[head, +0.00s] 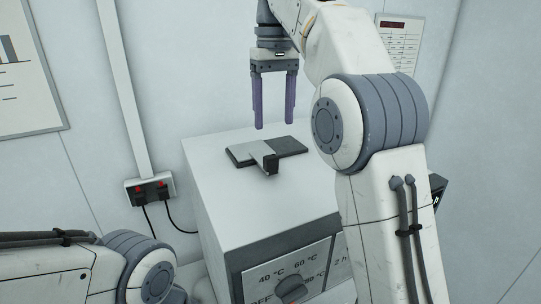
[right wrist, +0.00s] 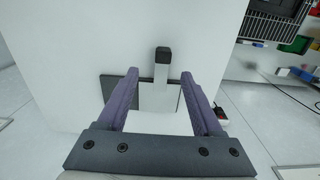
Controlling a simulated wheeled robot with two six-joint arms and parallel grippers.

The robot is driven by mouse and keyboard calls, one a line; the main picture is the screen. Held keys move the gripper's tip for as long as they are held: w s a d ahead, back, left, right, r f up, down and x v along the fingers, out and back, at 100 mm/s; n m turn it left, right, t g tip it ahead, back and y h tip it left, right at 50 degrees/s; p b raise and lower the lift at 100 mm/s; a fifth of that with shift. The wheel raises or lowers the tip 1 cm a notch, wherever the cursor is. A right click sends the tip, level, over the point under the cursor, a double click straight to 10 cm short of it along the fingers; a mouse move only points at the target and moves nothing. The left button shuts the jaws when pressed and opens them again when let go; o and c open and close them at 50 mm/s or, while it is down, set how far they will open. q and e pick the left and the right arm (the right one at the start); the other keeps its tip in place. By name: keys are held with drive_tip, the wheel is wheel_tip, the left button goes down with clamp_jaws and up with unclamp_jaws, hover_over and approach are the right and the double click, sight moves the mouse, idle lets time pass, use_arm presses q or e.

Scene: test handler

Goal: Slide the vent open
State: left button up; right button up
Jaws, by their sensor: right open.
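The vent (head: 290,147) is a dark slot on top of a white box-shaped machine (head: 225,190). A light grey slide plate (head: 246,153) with a dark-ended handle (head: 270,163) lies over part of it.
The machine's front has a dark knob (head: 291,288) with temperature marks. A wall socket (head: 150,190) with two plugs and cables is at left. In the right wrist view a dark wire rack (right wrist: 275,20) and coloured bins (right wrist: 298,45) stand at upper right. The box top around the vent is clear.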

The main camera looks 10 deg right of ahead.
sight(272, 157)
drive_tip(key=f+b, duration=0.1)
drive_tip(key=f, duration=0.1)
drive_tip(key=f+b, duration=0.1)
drive_tip(key=f, duration=0.5)
drive_tip(key=shift+w+a+b, duration=0.1)
drive_tip(key=shift+a+b, duration=0.25)
drive_tip(key=shift+b, duration=0.05)
drive_tip(key=shift+f, duration=0.65)
clamp_jaws()
drive_tip(key=shift+d, duration=0.15)
